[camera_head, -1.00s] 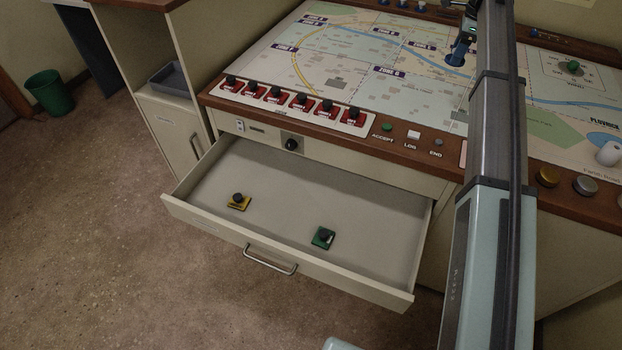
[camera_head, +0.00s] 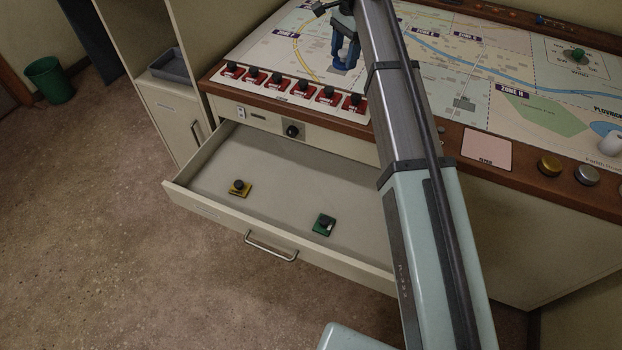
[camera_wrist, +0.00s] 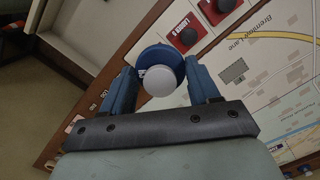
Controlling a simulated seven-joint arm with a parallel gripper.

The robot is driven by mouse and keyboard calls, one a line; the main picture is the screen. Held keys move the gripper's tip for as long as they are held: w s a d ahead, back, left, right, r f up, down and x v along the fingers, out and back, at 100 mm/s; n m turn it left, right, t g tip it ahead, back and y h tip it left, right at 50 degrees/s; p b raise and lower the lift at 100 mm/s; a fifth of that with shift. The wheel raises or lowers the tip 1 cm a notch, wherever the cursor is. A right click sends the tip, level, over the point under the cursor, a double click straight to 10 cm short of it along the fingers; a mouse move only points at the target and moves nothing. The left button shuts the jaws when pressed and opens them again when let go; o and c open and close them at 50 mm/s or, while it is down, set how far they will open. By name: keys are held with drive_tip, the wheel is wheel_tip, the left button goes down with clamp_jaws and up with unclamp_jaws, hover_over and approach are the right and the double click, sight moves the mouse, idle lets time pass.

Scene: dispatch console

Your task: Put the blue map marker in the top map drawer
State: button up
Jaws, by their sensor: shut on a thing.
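The blue map marker (camera_wrist: 150,54), a blue disc with a pale round knob, sits between the two blue fingers of my gripper (camera_wrist: 160,70) in the wrist view. My gripper (camera_head: 345,56) is shut on it, above the left part of the map in the head view, behind the red switches. The marker is hard to tell from the blue fingers there. The top map drawer (camera_head: 215,208) is pulled open below the console's front edge. A yellow marker (camera_head: 239,188) and a green marker (camera_head: 324,225) lie on its floor. My arm hides the drawer's right end.
A row of red switches with black knobs (camera_head: 300,92) lines the console's front edge, between my gripper and the drawer. A grey tray (camera_head: 172,66) stands in the cabinet at left. Much of the drawer floor is bare. A green bin (camera_head: 50,80) stands far left.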

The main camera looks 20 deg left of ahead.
drive_tip(key=s+a+n, duration=0.4)
drive_tip(key=s+a, duration=0.3)
drive_tip(key=s, duration=0.5)
drive_tip(key=n, duration=0.4)
hover_over(279, 204)
drive_tip(key=shift+h, duration=0.4)
drive_tip(key=shift+w+f, duration=0.15)
drive_tip(key=shift+f, duration=10.4)
drive_tip(key=shift+w+f, duration=0.15)
drive_tip(key=shift+f, duration=10.4)
drive_tip(key=shift+f, duration=0.1)
drive_tip(key=o, duration=1.1)
drive_tip(key=shift+c, duration=0.2)
wheel_tip(279, 204, up, 12)
drive_tip(key=w, duration=0.1)
drive_tip(key=shift+w, duration=0.25)
